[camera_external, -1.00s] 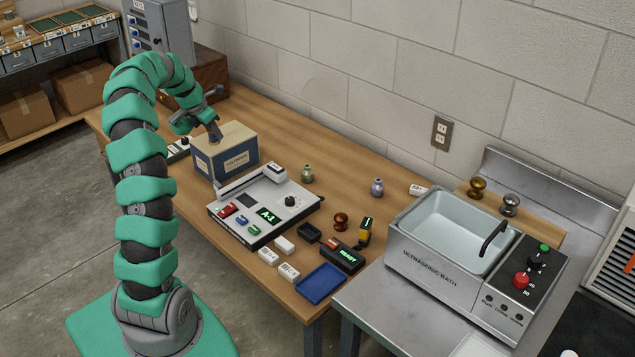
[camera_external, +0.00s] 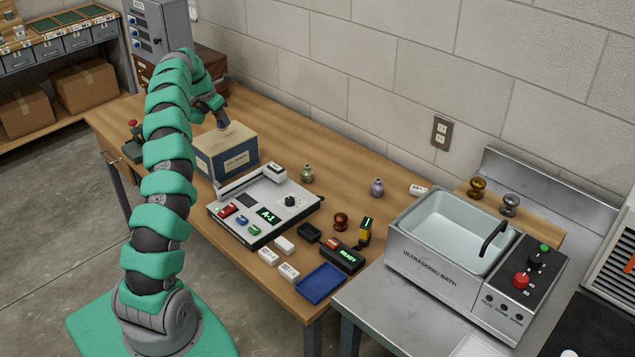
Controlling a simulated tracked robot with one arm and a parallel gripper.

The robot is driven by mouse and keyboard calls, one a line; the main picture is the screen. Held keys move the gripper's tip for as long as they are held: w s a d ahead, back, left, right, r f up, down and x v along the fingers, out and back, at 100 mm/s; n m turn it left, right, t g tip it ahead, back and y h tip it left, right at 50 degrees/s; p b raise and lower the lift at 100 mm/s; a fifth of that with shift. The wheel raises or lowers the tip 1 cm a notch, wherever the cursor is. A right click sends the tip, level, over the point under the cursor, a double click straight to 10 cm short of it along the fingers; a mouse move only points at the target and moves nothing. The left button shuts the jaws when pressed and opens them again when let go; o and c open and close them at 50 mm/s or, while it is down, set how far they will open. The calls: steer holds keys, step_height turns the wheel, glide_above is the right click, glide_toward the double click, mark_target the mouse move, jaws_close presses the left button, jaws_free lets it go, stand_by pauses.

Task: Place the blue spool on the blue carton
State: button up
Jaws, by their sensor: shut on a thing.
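The blue carton (camera_external: 225,163) stands on the wooden bench, with blue sides, a pale label and a tan top. My gripper (camera_external: 222,121) points down over the carton's top, toward its back edge. It is shut on a small dark blue-grey thing, which I take to be the blue spool (camera_external: 223,124). The spool is small and mostly hidden by the jaws. I cannot tell whether it touches the carton's top or hangs just above it.
A white console (camera_external: 265,207) stands right of the carton. Small bottles, a blue tray (camera_external: 321,283) and several small items lie farther right. A red-topped device (camera_external: 133,135) is left of the carton. An ultrasonic bath (camera_external: 450,240) stands at the right.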

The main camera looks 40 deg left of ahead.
mark_target(222, 125)
steer(key=shift+f, duration=1.7)
steer(key=o, duration=1)
steer(key=shift+f, duration=0.1)
steer(key=v, duration=1.2)
